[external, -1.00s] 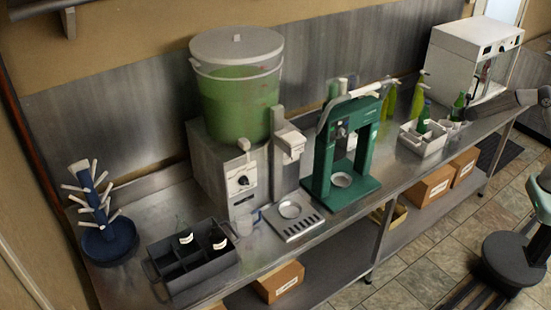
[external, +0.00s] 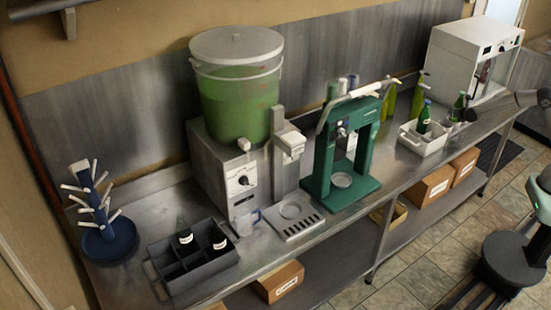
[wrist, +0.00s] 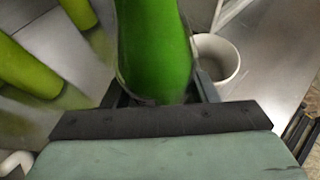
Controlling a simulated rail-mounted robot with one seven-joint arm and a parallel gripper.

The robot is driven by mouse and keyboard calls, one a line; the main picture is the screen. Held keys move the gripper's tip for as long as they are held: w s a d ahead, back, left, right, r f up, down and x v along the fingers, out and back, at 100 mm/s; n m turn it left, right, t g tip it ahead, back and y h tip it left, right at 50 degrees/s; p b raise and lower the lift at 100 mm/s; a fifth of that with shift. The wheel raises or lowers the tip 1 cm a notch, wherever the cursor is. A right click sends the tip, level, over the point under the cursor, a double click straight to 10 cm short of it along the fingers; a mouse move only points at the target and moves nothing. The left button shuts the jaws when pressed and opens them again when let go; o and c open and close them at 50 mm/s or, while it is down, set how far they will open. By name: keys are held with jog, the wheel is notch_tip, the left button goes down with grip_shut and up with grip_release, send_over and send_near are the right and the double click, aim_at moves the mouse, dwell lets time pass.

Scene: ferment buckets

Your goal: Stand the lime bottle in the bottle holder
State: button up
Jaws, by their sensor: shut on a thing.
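My gripper (wrist: 160,100) is shut on a bright green bottle (wrist: 155,45), whose body runs up between the fingers in the wrist view. In the external view the held bottle (external: 459,103) is small beside my gripper (external: 466,113), at the right part of the bench. A white open holder (external: 423,146) stands just left of it, with a darker green bottle (external: 424,118) in it. A dark compartment crate (external: 200,278) at the left end holds two dark bottles. I cannot tell which of these is the bottle holder.
Yellow-green bottles (external: 389,103) stand behind the white holder and show at left in the wrist view (wrist: 28,68). A pale cup (wrist: 218,60) is close right of the held bottle. A green frame (external: 345,190) and a white cabinet (external: 462,60) flank this area.

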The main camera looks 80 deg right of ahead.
jog(key=shift+f, duration=0.1)
dwell(0.3)
jog(key=o, duration=1.6)
jog(key=v, duration=1.7)
jog(key=shift+a+b, duration=0.2)
jog(key=shift+b, duration=0.1)
jog(key=shift+s, duration=0.1)
